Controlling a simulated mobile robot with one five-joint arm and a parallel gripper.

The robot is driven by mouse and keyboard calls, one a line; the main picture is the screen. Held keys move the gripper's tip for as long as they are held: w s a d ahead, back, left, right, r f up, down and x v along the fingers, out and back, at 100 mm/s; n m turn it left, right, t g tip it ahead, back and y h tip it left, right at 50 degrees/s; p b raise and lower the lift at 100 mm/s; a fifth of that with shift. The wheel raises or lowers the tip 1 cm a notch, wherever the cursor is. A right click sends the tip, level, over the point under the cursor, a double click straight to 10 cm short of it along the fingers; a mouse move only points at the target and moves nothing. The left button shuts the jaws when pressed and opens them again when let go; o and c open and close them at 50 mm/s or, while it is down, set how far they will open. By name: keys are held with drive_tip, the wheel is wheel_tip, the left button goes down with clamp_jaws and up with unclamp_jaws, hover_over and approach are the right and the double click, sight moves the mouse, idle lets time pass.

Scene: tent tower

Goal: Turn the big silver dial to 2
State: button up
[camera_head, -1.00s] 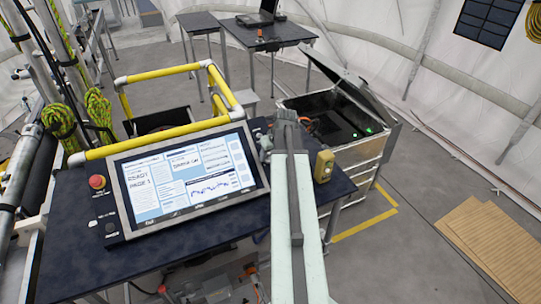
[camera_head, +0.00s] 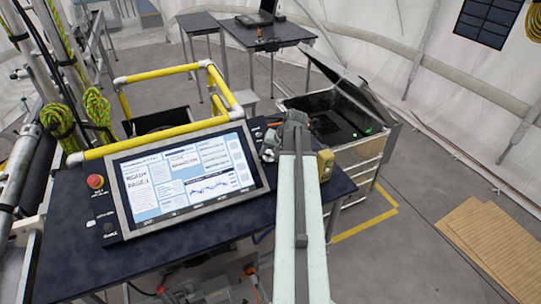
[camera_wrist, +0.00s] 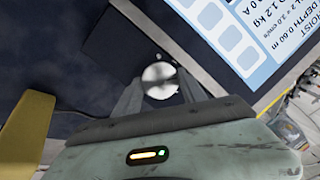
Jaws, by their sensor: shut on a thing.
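The big silver dial (camera_wrist: 160,80) shows as a round, shiny knob in the wrist view, on the dark panel near the screen's corner. My gripper (camera_wrist: 158,88) has one finger on each side of it and is shut on it. A pointer mark or number on the dial cannot be made out. In the head view my gripper (camera_head: 284,140) is over the right end of the console, beside the screen (camera_head: 190,178). My arm hides most of the spot where it grips.
A yellow box (camera_head: 326,165) stands close on the right of my arm. A red button (camera_head: 95,181) is left of the screen. Yellow rails (camera_head: 160,138) run behind it. An open metal case (camera_head: 335,115) stands behind the console.

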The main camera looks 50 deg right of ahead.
drive_tip(key=shift+m, duration=0.9)
drive_tip(key=o, duration=1.4)
drive_tip(key=shift+c, duration=0.2)
drive_tip(key=p+v, duration=0.6)
drive_tip(key=v, duration=0.1)
drive_tip(key=shift+s+r, duration=0.25)
drive_tip(key=shift+s, duration=0.05)
